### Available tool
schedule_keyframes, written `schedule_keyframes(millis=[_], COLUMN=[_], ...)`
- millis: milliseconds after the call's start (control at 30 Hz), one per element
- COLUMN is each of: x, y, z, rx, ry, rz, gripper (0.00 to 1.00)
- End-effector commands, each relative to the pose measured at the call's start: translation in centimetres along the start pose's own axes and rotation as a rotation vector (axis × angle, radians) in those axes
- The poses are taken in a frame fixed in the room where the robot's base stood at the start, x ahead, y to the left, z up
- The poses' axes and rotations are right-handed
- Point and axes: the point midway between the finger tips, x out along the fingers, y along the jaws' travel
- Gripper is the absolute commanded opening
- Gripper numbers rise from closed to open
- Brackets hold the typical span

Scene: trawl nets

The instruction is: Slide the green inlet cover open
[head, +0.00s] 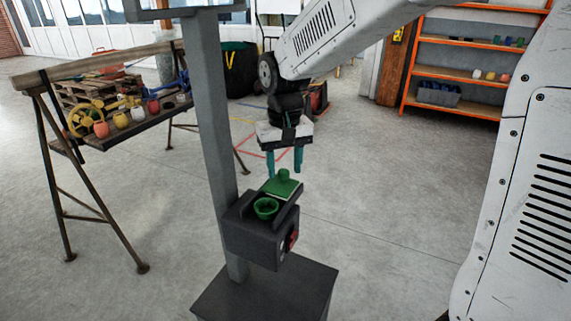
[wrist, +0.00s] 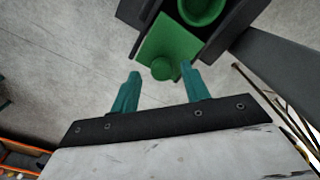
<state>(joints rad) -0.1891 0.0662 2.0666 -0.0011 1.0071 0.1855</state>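The green inlet cover (head: 281,187) is a flat plate with a round knob (head: 283,174) on top. It lies on the dark box (head: 251,233) on the post, behind the round green inlet (head: 265,208), whose opening shows uncovered in the head view. In the wrist view the cover (wrist: 168,42) and its knob (wrist: 162,69) are at top centre, beside the inlet (wrist: 203,8). My gripper (head: 284,165) points down above the cover with its teal fingers apart. In the wrist view my gripper (wrist: 163,80) is open, with the knob near the gap between its fingertips; I cannot tell whether they touch it.
A grey post (head: 213,110) rises right beside the box from a dark base (head: 270,296). A trestle table (head: 120,132) with colourful floats stands at left. An orange shelf (head: 460,77) is at back right. The floor right of the box is clear.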

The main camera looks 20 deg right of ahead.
Motion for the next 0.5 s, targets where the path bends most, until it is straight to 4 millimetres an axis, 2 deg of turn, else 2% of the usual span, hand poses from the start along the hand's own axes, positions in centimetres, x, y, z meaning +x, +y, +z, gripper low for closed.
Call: schedule_keyframes(millis=[167, 500], x=[-1.1, -6.6], y=[0.0, 0.1], z=[0.0, -0.1], rx=[0.000, 0.001], ry=[0.002, 0.003], rz=[-0.001, -0.001], gripper=[0.46, 0.46])
